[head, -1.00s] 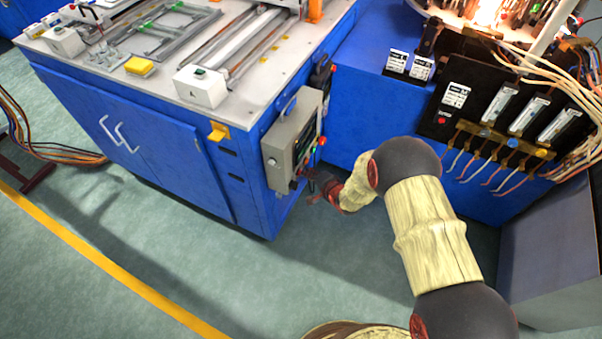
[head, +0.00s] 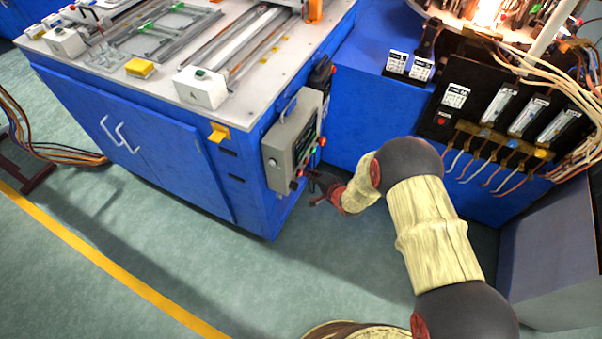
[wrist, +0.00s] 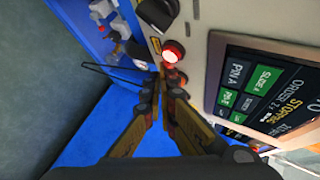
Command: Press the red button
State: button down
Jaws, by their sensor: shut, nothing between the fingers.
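The red button (wrist: 172,53) is on the face of a grey control box, beside the box's screen (wrist: 265,95) in the wrist view. It looks lit, with a bright patch by its rim. My gripper (wrist: 160,70) is shut and empty, with its fingertips very near the button's lower edge. I cannot tell whether they touch it. In the head view my gripper (head: 314,187) is beside the lower right of the control box (head: 285,150). In that view the several small buttons on the box are too small to tell apart.
A black knob (wrist: 157,12) sits above the button in the wrist view. The box hangs on a blue cabinet (head: 150,140). A second blue machine (head: 350,110) with wires (head: 580,130) stands to the right. Green floor (head: 80,250) is clear in front.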

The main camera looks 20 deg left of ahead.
jog(key=shift+d, duration=0.2)
jog(key=d, duration=0.1)
jog(key=d+p, duration=0.1)
jog(key=d, duration=0.3)
jog(key=shift+s, duration=0.25)
dwell(0.3)
dwell(0.8)
